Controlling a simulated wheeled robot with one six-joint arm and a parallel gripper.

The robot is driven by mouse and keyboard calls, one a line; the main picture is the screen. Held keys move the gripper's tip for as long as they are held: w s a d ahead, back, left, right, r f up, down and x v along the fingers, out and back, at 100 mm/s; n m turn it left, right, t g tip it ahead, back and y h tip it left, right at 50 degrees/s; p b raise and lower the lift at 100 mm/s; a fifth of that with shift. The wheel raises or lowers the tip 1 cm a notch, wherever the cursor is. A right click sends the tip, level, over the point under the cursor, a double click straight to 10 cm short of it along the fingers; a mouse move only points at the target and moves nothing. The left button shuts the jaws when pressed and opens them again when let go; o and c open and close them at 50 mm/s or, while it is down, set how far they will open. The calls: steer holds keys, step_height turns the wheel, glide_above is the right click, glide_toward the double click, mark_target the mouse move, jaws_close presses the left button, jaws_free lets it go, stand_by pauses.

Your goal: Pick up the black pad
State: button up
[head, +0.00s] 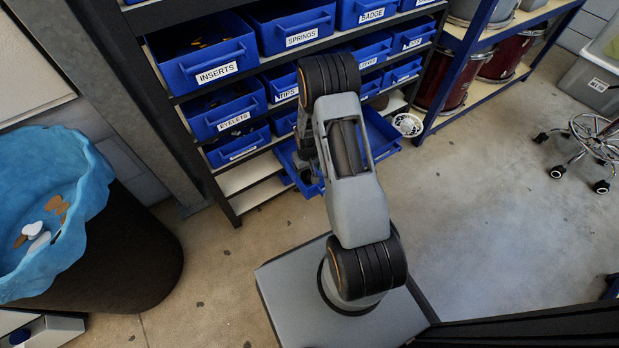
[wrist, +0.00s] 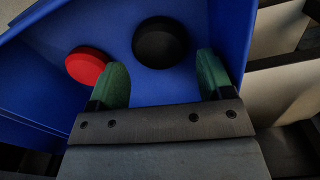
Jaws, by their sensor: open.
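The black pad (wrist: 160,42) is a round disc lying on the floor of a blue bin (wrist: 95,30), in the wrist view. My gripper (wrist: 163,75) is open, with its two green-faced fingers reaching into the bin. The pad lies just beyond the fingertips, roughly between them, and nothing is held. A red round pad (wrist: 86,65) lies in the same bin, close beside the left finger; I cannot tell whether they touch. In the head view my arm reaches down to a pulled-out blue bin (head: 387,138) low on the rack, and it hides the gripper and the pads.
Labelled blue bins (head: 209,68) fill the rack above and left of my arm. A bin with a blue liner (head: 75,170) stands at the left. A small white basket (head: 407,125) sits by the rack's right foot. The floor (head: 480,210) at right is clear up to a wheeled stool (head: 585,140).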

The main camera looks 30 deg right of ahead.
mark_target(308, 174)
step_height(308, 174, down, 3)
steer(key=shift+f+b, duration=0.1)
steer(key=shift+b, duration=0.45)
steer(key=c, duration=0.7)
steer(key=shift+r, duration=0.2)
